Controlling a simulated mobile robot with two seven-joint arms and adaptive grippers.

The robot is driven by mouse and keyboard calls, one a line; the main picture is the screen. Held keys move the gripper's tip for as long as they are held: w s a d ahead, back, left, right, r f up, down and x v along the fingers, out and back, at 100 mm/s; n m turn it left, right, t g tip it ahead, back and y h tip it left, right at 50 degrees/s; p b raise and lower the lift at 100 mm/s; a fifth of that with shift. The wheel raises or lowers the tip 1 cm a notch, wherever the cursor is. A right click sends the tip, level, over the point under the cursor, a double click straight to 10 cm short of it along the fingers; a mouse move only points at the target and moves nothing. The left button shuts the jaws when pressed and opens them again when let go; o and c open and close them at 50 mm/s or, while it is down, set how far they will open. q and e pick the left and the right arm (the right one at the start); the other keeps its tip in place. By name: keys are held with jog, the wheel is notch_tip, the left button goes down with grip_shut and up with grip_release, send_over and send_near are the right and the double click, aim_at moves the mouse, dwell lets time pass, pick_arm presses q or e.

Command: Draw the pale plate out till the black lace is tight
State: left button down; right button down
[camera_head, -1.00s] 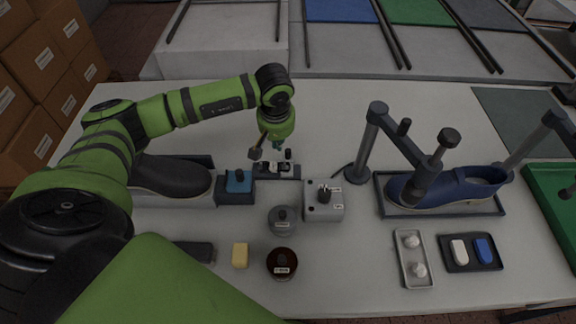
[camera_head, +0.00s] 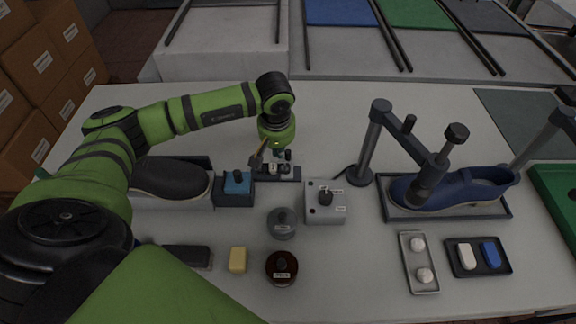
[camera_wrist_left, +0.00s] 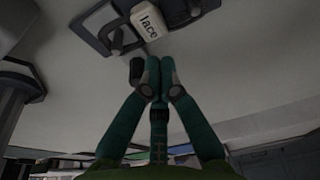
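In the head view the small dark rig (camera_head: 276,174) with pale parts stands below my left gripper (camera_head: 277,151). In the left wrist view the teal fingers of my left gripper (camera_wrist_left: 160,66) are together, with nothing visible between them. Their tips are short of the plate in the picture, and a small dark block (camera_wrist_left: 137,70) shows beside the left finger. The black lace cannot be made out. My right gripper is not in view.
A grey box with a black knob (camera_head: 325,203) stands right of the rig, and a blue-topped block (camera_head: 236,183) stands left. A black shoe (camera_head: 170,180) lies at left, a blue shoe (camera_head: 462,190) under a clamp stand (camera_head: 368,150) at right. The back of the table is clear.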

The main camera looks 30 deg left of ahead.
pick_arm(q)
jog(key=shift+w+d+b, duration=0.35)
jog(key=shift+w+d, duration=0.25)
jog(key=shift+d, duration=0.3)
dwell(0.4)
dwell(1.0)
jog(key=shift+s+a+b, duration=0.15)
jog(key=shift+a+b, duration=0.1)
jog(key=shift+b, duration=0.2)
jog(key=shift+a+r+p, duration=0.1)
jog(key=shift+r+p, duration=0.45)
jog(key=shift+r, duration=0.35)
notch_tip(320, 180, up, 6)
jog(key=p, duration=0.3)
jog(key=shift+s, duration=0.15)
